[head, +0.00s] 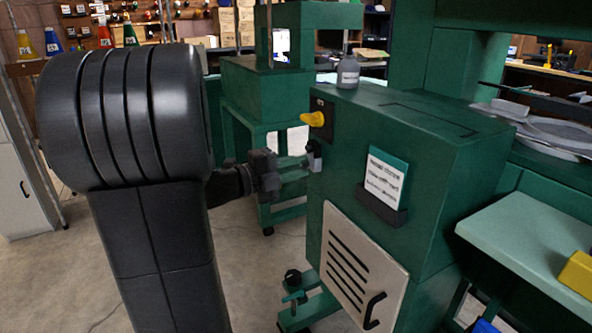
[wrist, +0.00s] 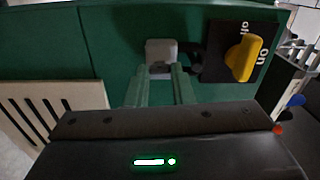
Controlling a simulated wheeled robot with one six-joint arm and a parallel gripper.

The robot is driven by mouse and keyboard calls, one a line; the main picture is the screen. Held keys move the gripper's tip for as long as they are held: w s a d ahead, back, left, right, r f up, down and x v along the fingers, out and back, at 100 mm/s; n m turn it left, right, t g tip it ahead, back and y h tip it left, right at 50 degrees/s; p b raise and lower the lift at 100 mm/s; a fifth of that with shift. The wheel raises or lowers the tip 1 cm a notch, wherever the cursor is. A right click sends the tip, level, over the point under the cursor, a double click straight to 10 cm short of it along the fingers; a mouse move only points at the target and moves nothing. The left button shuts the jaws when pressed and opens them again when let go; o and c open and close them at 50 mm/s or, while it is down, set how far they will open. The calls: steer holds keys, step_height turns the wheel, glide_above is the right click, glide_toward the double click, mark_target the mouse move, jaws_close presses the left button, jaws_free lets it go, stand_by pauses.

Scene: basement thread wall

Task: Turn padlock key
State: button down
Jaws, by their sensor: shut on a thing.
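A grey padlock (wrist: 161,50) hangs by its dark shackle (wrist: 188,54) at a black switch plate on the green cabinet. It also shows small in the head view (head: 315,155). My gripper (wrist: 160,75) points at the padlock's keyhole side, its two fingertips close together just in front of the padlock. It is shut on a small piece there, which seems to be the key; the key itself is mostly hidden between the fingertips, and its turn angle cannot be told. In the head view my gripper (head: 305,164) reaches the padlock from the left.
A yellow rotary switch (wrist: 241,58) sits beside the padlock, close to its shackle; the head view shows it above. The green cabinet (head: 430,180) carries a sign (head: 386,179), a louvred panel (head: 360,265) and a grey bottle (head: 348,72). Open floor lies left of the cabinet.

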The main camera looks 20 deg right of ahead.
steer(key=c, duration=1.2)
jaws_free()
steer(key=shift+c, duration=0.2)
steer(key=s+a+p, duration=0.1)
steer(key=a+p, duration=0.1)
steer(key=a, duration=1.1)
steer(key=shift+a, duration=0.4)
steer(key=shift+d, duration=0.1)
steer(key=d, duration=0.4)
steer(key=d+b, duration=0.1)
steer(key=d, duration=0.4)
steer(key=w+d+b, duration=0.1)
steer(key=d, duration=0.3)
steer(key=shift+d, duration=0.35)
